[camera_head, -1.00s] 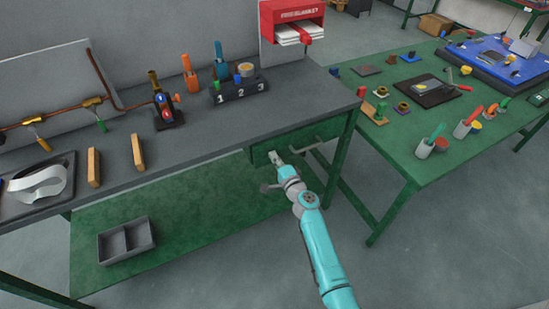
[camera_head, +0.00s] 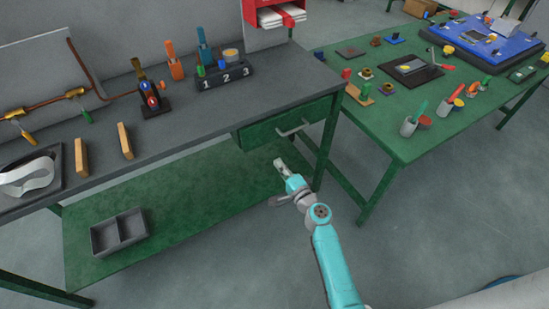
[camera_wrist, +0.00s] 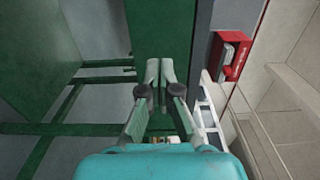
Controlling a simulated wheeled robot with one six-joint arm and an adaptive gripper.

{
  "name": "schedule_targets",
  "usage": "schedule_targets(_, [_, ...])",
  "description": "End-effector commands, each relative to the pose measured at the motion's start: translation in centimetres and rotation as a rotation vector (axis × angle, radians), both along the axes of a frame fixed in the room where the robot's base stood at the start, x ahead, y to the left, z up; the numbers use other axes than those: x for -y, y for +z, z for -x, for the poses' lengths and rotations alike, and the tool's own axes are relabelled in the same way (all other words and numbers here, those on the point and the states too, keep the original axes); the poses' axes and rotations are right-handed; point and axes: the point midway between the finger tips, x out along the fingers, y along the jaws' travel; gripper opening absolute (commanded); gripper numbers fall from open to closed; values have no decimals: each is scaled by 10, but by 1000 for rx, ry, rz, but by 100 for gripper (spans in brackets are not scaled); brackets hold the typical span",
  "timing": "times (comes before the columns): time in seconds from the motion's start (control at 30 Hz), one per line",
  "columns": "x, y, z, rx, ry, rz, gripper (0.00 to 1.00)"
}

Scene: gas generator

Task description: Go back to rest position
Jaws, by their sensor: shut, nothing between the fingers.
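My gripper (camera_head: 281,166) is at the end of my teal arm, in the open space in front of and below the bench's green drawer (camera_head: 288,124). It is apart from the drawer handle (camera_head: 293,129). The drawer looks shut under the right end of the grey worktop. In the wrist view my gripper (camera_wrist: 160,66) has its fingertips together with nothing between them.
The grey workbench (camera_head: 190,120) carries pipes, a numbered 1-2-3 block (camera_head: 224,77) and wooden blocks. A grey two-part tray (camera_head: 119,232) stands on the lower green shelf. A green table (camera_head: 400,133) with tools stands at right. The floor in front is clear.

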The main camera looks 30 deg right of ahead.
Motion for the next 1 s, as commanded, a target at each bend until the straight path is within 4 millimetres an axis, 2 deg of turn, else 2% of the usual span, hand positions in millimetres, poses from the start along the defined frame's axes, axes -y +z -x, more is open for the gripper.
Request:
schedule_targets(0.37, [-1, -1, 10, -3, 0, 4, 0])
schedule_targets(0.47, [-7, -10, 23, -24, -2, 32, 0])
schedule_targets(0.57, [-19, -26, 51, -65, -7, 98, 0])
schedule_targets(0.7, [-38, -48, 106, -138, -14, 237, 0])
schedule_targets(0.8, [-49, -58, 147, -182, -16, 345, 0])
schedule_targets(1.0, [-65, -60, 228, -250, -12, 563, 0])
